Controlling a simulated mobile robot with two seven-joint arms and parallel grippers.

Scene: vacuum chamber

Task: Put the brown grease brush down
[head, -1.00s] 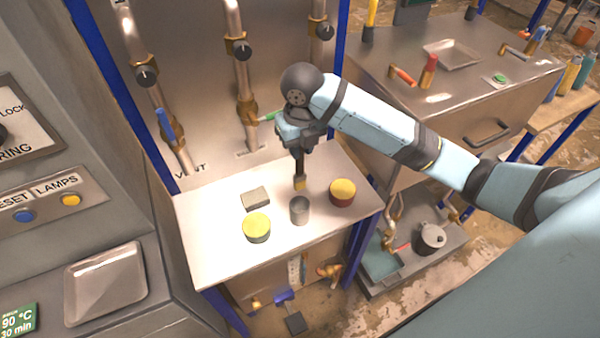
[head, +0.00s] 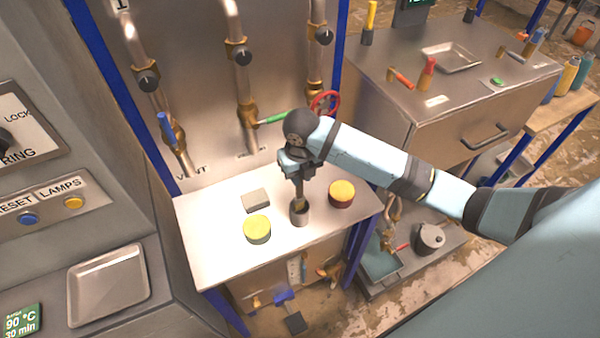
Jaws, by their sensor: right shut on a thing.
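My right gripper (head: 299,176) points down over the small white shelf table (head: 215,245) and is shut on the brown grease brush (head: 300,203). Only a short dark part of the brush shows below the jaws. Its lower end is in or right at the mouth of a small grey cup (head: 299,217); the bristles are hidden. I cannot tell whether the brush touches the bottom of the cup. My left gripper is not in view.
A yellow-topped tin (head: 257,229) stands left of the cup and a red tin with a yellow top (head: 342,193) stands right of it. A grey block (head: 256,200) lies behind. Pipes with valves (head: 247,112) rise at the back. The table's front left is clear.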

